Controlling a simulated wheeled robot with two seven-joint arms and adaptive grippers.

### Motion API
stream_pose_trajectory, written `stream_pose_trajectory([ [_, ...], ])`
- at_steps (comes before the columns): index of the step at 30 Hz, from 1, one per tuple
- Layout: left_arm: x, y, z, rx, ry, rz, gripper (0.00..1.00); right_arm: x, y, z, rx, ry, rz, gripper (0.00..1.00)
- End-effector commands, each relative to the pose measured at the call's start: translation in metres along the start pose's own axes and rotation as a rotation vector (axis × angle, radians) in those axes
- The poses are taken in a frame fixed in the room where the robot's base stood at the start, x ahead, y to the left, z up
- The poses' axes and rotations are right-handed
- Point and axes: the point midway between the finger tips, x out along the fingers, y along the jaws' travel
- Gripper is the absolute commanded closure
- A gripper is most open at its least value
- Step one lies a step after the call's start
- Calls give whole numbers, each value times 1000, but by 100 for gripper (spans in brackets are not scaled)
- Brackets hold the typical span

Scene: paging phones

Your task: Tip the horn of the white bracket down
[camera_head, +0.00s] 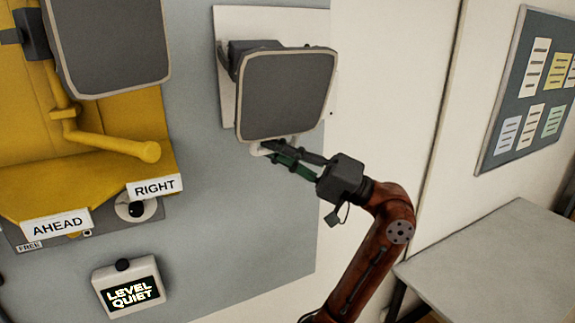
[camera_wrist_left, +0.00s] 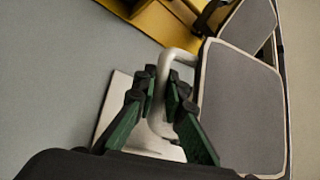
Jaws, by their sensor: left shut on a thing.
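The white bracket (camera_head: 226,95) is a white plate on the grey wall panel. Its horn (camera_head: 285,95), a dark grey face with a pale rim, stands out from it; the horn also shows in the left wrist view (camera_wrist_left: 240,105). A pale curved handle (camera_wrist_left: 160,110) runs beside the horn. My left gripper (camera_head: 270,151) is at the horn's lower edge; in the left wrist view its green-and-black fingers (camera_wrist_left: 163,88) are shut on the handle, one on each side. In the head view the fingers hide most of the handle. My right gripper is not in view.
A yellow bracket (camera_head: 25,130) with another horn (camera_head: 108,45) and a yellow handle (camera_head: 105,143) is at the left. Signs read AHEAD (camera_head: 57,225) and RIGHT (camera_head: 154,186). A small box (camera_head: 128,287) shows LEVEL QUIET. A grey table (camera_head: 490,260) stands at the right.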

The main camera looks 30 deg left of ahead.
Motion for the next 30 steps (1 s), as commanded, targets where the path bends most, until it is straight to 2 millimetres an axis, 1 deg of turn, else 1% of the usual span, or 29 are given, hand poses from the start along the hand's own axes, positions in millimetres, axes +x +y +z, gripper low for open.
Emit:
stream_pose_trajectory([
  [1,-1,14,1,-15,-4,-21,100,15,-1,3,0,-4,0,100],
  [3,2,21,-2,-42,-5,-47,100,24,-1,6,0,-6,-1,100],
  [8,9,36,-9,-100,-4,-104,100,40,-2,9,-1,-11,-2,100],
  [12,14,44,-14,-107,-3,-105,100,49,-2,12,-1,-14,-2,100],
  [19,20,52,-20,-106,-2,-104,100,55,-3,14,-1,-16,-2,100],
  [30,22,54,-23,-106,-1,-103,100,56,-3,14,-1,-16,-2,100],
])
